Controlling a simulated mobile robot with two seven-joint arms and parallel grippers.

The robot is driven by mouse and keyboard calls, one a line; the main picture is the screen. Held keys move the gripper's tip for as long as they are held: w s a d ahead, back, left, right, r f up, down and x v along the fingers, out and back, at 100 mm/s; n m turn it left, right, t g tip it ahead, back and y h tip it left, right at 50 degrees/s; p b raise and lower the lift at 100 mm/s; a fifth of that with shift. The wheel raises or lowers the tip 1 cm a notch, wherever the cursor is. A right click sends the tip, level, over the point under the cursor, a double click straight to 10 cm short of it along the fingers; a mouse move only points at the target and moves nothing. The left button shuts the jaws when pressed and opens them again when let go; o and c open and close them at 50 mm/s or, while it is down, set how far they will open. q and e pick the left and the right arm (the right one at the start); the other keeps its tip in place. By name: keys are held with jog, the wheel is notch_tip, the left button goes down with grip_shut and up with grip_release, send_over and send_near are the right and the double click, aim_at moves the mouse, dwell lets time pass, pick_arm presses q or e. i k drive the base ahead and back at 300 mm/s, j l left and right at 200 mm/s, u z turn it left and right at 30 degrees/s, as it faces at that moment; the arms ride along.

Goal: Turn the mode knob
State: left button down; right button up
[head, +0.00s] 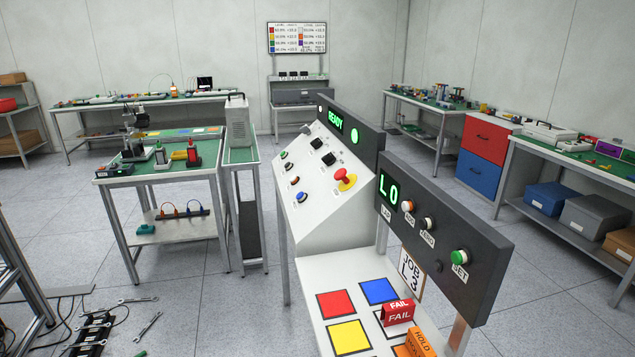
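A sloped white control panel (345,205) stands in the middle of the head view. It carries two black square-looking controls, an upper one (316,143) and a lower one (328,159), a red mushroom button (343,175) on a yellow base, and several small buttons on its left side. A small grey control (305,130) sits at its upper left edge. Labels there are too small to read, so I cannot tell which is the mode knob. Neither of my grippers is in view.
A dark display box (440,235) showing "LO" stands right of the panel, with orange, white and green buttons. Below is a white surface with coloured squares (348,337), a red FAIL block (398,313) and an orange HOLD block (421,343). Tools lie on the floor at left.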

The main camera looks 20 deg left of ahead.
aim_at(316, 142)
jog(key=i+j+z, duration=0.35)
jog(key=j, duration=0.6)
jog(key=j+z, duration=0.35)
jog(key=j, duration=0.65)
jog(key=j+z, duration=0.3)
jog(key=j, duration=0.75)
